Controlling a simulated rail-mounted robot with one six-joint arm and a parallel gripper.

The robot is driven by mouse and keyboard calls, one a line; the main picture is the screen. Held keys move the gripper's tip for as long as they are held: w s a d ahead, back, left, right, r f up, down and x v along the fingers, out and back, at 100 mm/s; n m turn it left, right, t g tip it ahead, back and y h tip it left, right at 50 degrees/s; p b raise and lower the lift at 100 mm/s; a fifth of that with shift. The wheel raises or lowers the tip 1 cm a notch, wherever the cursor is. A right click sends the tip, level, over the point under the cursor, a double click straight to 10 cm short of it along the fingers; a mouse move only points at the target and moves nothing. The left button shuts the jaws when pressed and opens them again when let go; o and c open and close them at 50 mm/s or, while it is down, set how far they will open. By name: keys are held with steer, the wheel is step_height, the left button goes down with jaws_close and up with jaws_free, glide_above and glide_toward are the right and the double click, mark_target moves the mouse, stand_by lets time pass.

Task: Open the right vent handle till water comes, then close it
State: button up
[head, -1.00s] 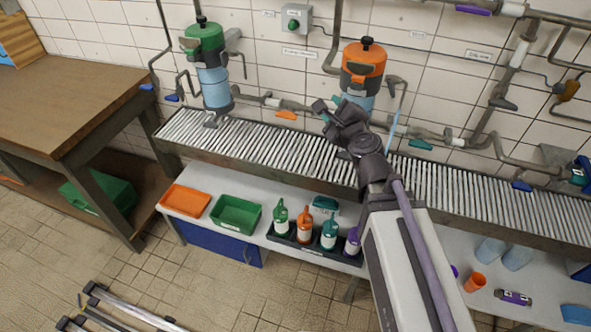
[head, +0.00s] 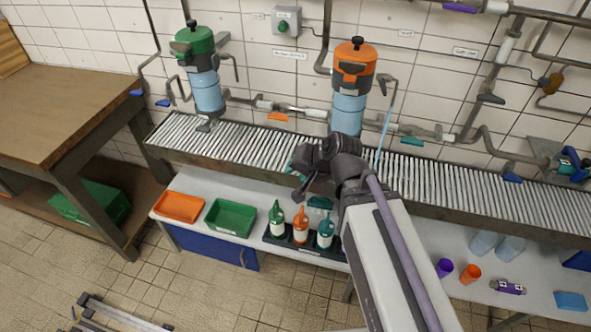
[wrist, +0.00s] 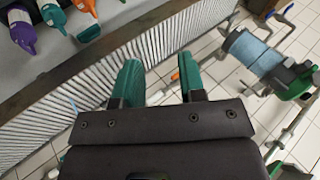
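The orange-lidded canister (head: 355,65) stands on the wall above the slatted bench. A bent spout (head: 388,80) is on its right, with a thin pale-blue stream (head: 383,138) below it. A teal handle (head: 412,141) sits on the pipe to its right. I cannot tell which handle the task calls the right vent. My gripper (wrist: 157,66) has two teal fingers apart, with nothing between them. In the head view it is below and left of the orange canister, over the bench's front part, partly hidden by my wrist.
The slatted bench (head: 250,140) runs along the wall. An orange handle (head: 278,117) is on the pipe left of the orange canister. A green-lidded canister (head: 200,70) is farther left. Bottles (head: 300,225), a green tray (head: 230,217) and cups (head: 471,274) sit on the lower shelf.

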steer(key=shift+c, duration=0.2)
steer(key=shift+w+d, duration=0.1)
steer(key=shift+d, duration=0.25)
steer(key=shift+c, duration=0.7)
steer(key=w+d+r+m+t, duration=0.1)
steer(key=w+r+m+t, duration=0.1)
steer(key=w+d+r+m+t, duration=0.2)
steer(key=r+m, duration=0.1)
steer(key=w+d+r+m+t+y, duration=0.1)
steer(key=w+d+r+m+t, duration=0.1)
steer(key=m+t, duration=0.1)
steer(key=shift+w+r, duration=0.3)
steer(key=shift+w, duration=0.1)
steer(key=shift+c, duration=0.5)
steer(key=m+t+h, duration=0.5)
steer(key=m+h, duration=0.8)
steer(key=m, duration=1)
glide_toward(382, 87)
steer(key=w, duration=0.2)
steer(key=x, duration=1.1)
steer(key=shift+s+d, duration=0.15)
steer(key=shift+d, duration=0.2)
steer(key=shift+c, duration=0.3)
jaws_close()
